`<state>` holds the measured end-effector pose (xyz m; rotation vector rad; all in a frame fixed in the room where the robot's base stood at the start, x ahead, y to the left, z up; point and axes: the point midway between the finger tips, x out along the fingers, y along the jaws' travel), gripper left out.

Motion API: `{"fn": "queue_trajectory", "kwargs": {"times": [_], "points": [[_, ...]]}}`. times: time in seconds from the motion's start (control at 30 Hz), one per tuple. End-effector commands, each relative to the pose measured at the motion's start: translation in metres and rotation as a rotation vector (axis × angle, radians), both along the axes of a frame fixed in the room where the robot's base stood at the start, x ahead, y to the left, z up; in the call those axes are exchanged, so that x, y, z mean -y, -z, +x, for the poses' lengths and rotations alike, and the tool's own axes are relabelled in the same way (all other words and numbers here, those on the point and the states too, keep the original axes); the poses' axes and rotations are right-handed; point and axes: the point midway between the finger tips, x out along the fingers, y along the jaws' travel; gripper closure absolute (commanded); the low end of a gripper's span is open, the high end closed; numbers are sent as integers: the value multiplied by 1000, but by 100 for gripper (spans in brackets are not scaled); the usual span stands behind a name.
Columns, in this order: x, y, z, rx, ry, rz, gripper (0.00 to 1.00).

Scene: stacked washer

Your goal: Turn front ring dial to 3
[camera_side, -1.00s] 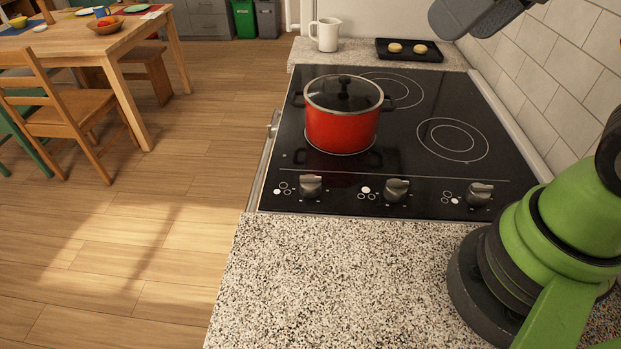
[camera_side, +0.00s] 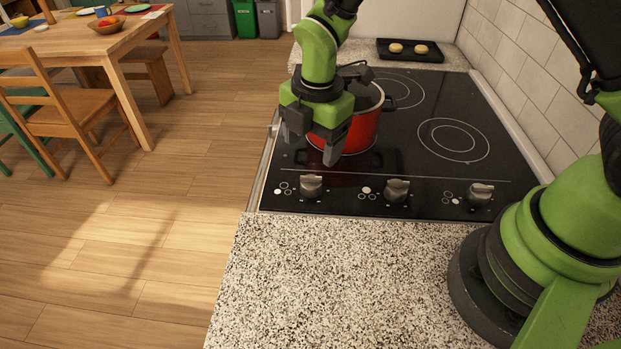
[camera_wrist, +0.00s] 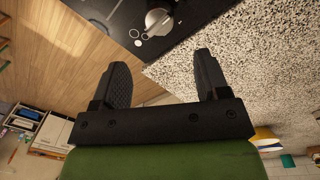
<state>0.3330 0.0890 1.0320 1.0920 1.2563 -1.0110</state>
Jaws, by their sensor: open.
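Three silvery dials sit in a row along the near edge of the black hob: a left dial (camera_side: 311,186), a middle dial (camera_side: 396,190) and a right dial (camera_side: 480,194). Each has small ring marks to its left; I cannot read which one means the front ring, nor any numbers. My gripper (camera_side: 313,146) is open and empty, pointing down above the hob, behind and above the left dial. In the wrist view one dial (camera_wrist: 158,21), by the hob corner, lies beyond my open fingers (camera_wrist: 161,64). Nothing touches the dials.
A black tray (camera_side: 409,57) with two buns lies at the back. The speckled counter (camera_side: 330,270) in front is clear.

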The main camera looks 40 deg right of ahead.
Motion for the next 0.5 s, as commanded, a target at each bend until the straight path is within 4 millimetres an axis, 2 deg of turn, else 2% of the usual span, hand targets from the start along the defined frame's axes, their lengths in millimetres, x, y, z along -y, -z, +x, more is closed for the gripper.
{"fn": "queue_trajectory", "kwargs": {"times": [0.3,0.5], "points": [[0,56,2,-5,3,-1,32],[-1,83,5,-1,6,1,32]]}}
